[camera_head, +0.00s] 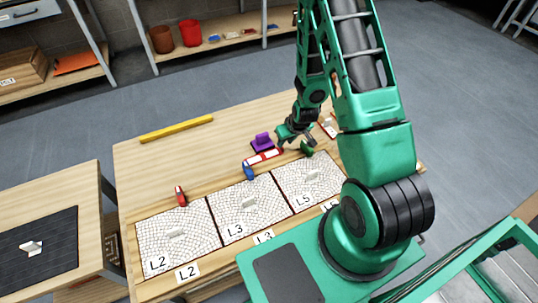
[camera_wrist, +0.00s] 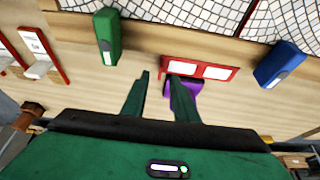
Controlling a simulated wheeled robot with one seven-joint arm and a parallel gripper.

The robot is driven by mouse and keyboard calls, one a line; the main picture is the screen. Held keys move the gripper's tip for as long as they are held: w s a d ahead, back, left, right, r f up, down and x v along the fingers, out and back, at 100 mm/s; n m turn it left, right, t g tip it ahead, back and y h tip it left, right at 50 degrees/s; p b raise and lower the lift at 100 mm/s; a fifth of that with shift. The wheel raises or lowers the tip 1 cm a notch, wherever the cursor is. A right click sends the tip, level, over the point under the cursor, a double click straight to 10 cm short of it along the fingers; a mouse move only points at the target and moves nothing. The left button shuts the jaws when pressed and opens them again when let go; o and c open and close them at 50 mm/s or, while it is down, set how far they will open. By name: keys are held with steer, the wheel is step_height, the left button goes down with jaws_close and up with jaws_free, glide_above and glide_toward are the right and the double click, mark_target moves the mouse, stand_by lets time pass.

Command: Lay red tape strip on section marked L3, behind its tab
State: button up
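A red strip with white segments (camera_head: 263,158), which looks like the tape strip, lies on the table behind the mosaic panels; it also shows in the wrist view (camera_wrist: 200,68). My gripper (camera_head: 283,143) is open and empty, low over the table near the strip's right end. In the wrist view its fingers (camera_wrist: 158,76) are apart, the right one near the strip's end; contact cannot be told. Section L3 (camera_head: 230,217) is the middle white mosaic panel, bare except for a small pale upright tab (camera_head: 250,203) near its middle.
Sections L2 (camera_head: 160,252) and L5 (camera_head: 320,172) flank L3. Red (camera_head: 180,195), blue (camera_head: 248,172) and green (camera_head: 307,148) blocks stand along the panels' back edge. A purple object (camera_head: 262,142) sits just behind the strip. A yellow bar (camera_head: 177,129) lies at the back left.

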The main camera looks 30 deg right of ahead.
steer(key=shift+x, duration=2.65)
steer(key=shift+w+r, duration=0.1)
steer(key=shift+w, duration=0.1)
steer(key=shift+c, duration=0.7)
jaws_close()
